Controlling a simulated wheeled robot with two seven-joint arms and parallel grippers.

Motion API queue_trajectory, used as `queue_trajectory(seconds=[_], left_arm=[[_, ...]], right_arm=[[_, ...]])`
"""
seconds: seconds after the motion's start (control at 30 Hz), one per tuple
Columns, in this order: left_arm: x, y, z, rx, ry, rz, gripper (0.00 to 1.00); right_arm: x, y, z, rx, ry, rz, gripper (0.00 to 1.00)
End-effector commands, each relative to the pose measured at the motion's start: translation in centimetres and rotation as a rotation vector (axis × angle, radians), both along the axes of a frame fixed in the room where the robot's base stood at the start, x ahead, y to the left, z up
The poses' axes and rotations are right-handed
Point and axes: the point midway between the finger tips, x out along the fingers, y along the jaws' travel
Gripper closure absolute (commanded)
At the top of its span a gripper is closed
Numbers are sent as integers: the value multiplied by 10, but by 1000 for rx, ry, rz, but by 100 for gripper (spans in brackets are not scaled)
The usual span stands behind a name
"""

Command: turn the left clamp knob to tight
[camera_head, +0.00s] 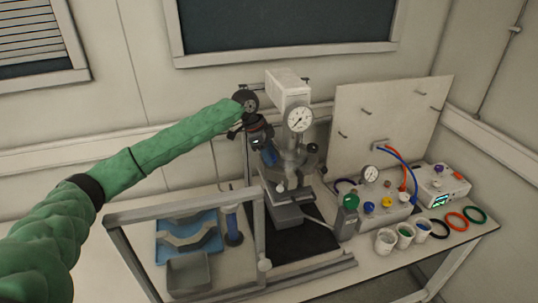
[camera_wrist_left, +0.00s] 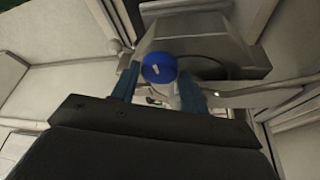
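The reactor stands on the bench in the head view, with a pressure gauge (camera_head: 299,118) near its top. My left gripper (camera_head: 269,157) is at the left side of the reactor, its blue fingers pointing down toward it. In the left wrist view, a round blue knob (camera_wrist_left: 158,67) with a white mark sits between the two finger tips (camera_wrist_left: 160,82). The finger tips lie close to the knob's two sides; whether they touch it I cannot tell. The knob is not clearly seen in the head view, where the gripper covers that side. My right gripper is not in view.
A metal frame (camera_head: 185,207) stands at the front left, with a blue tray (camera_head: 163,247) and a grey bin (camera_head: 190,272) behind it. A control box, white cups (camera_head: 386,240) and coloured rings (camera_head: 456,222) occupy the right. A pegboard (camera_head: 385,115) stands behind.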

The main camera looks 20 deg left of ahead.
Motion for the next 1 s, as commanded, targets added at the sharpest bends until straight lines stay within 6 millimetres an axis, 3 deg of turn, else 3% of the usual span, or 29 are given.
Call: queue_trajectory(seconds=[0.07,0.47,0.8,1.0], left_arm=[[0,0,1,0,-1,0,39],[-1,3,3,2,2,-1,39],[-4,21,47,0,-1,0,39],[-5,28,66,1,1,0,39]], right_arm=[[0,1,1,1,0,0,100],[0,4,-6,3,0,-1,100],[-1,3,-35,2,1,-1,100],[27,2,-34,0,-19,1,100]])
